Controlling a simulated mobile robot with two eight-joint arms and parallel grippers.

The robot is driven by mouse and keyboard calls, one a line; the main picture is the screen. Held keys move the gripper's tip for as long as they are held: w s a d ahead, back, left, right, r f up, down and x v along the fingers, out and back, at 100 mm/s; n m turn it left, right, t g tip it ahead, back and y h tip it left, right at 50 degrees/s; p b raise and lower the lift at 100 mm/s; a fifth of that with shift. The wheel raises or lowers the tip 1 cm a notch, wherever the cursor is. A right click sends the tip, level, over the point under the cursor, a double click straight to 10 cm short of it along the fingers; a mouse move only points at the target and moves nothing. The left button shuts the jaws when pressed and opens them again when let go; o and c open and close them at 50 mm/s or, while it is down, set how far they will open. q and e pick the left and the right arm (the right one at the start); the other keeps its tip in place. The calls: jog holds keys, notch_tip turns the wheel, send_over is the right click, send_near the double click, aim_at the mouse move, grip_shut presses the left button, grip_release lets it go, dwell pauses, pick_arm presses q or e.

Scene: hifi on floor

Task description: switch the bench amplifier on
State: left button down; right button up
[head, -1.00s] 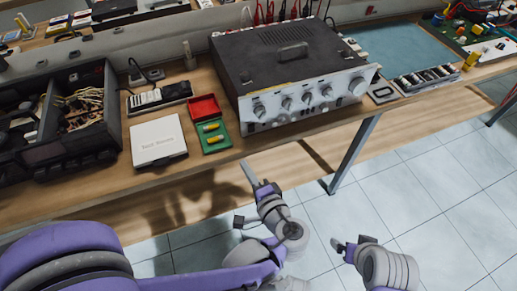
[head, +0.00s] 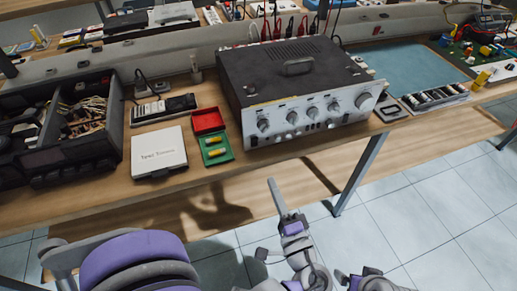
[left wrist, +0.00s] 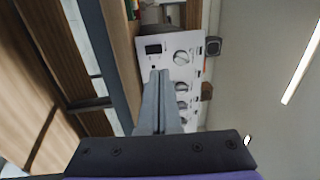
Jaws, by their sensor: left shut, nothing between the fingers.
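The amplifier (head: 295,75) stands on the bench, a dark box with a silver front panel and a row of knobs. The left wrist view shows its white front panel (left wrist: 183,72) turned sideways, with knobs and a black rectangular part (left wrist: 153,49) that looks like a switch. Its on or off state is too small to tell. My left gripper (head: 274,184) is shut and empty, in front of and below the panel, apart from it in the head view. Its fingers (left wrist: 160,74) overlap the panel in the wrist view. My right gripper (head: 343,275) is partly cut off at the bottom edge.
A white box (head: 159,152), an open red and green case (head: 214,149) and a black organizer (head: 65,125) lie left of the amplifier. A parts tray (head: 436,97) and blue mat (head: 415,65) lie right. The bench's front edge and leg (head: 360,172) are near my arms.

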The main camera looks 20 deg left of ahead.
aim_at(255, 140)
pick_arm(q)
jog(key=x, duration=1.1)
jog(key=shift+w+a+r, duration=0.1)
jog(key=shift+w+a, duration=0.1)
pick_arm(e)
jog(key=shift+f, duration=0.15)
pick_arm(q)
jog(key=shift+w, duration=0.1)
jog(key=shift+w+a+r, duration=0.1)
jog(key=shift+a+r, duration=0.05)
pick_arm(e)
jog(key=shift+s, duration=0.1)
jog(key=shift+r, duration=0.2)
